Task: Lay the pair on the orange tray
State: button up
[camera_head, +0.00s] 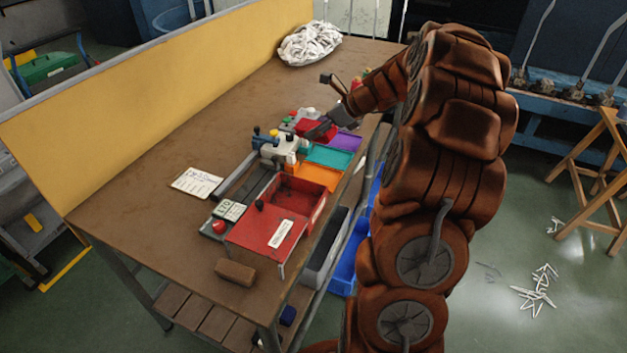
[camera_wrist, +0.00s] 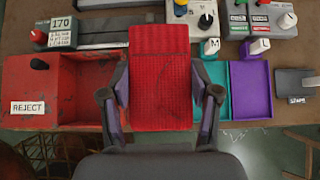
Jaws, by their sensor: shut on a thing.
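My gripper (camera_wrist: 160,94) is shut on a red ribbed, folded pair (camera_wrist: 160,65), with one finger at each side edge of it. In the head view the red pair (camera_head: 313,130) shows at the tip of my arm, near the purple and teal trays. The orange tray (camera_head: 316,178) lies between the red reject box and the teal tray in the head view, and its visible floor looks empty. In the wrist view the pair covers the place between the red box and the teal tray, so I cannot make out the orange tray there.
A device with knobs (camera_head: 281,147) stands behind the trays. A brown block (camera_head: 235,272) lies near the front.

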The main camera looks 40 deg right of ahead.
jog(key=b, duration=0.4)
send_over(308, 174)
jog(key=s+d, duration=0.2)
jog(key=s, duration=0.1)
notch_tip(308, 174, down, 5)
jog(key=shift+w+a+f, duration=0.1)
jog(key=shift+w+f, duration=0.05)
jog(key=shift+f, duration=2.3)
jog(key=shift+w+a+f, duration=0.1)
jog(key=shift+f, duration=2.3)
jog(key=shift+f, duration=0.15)
jog(key=o, duration=1.2)
jog(key=shift+c, duration=0.2)
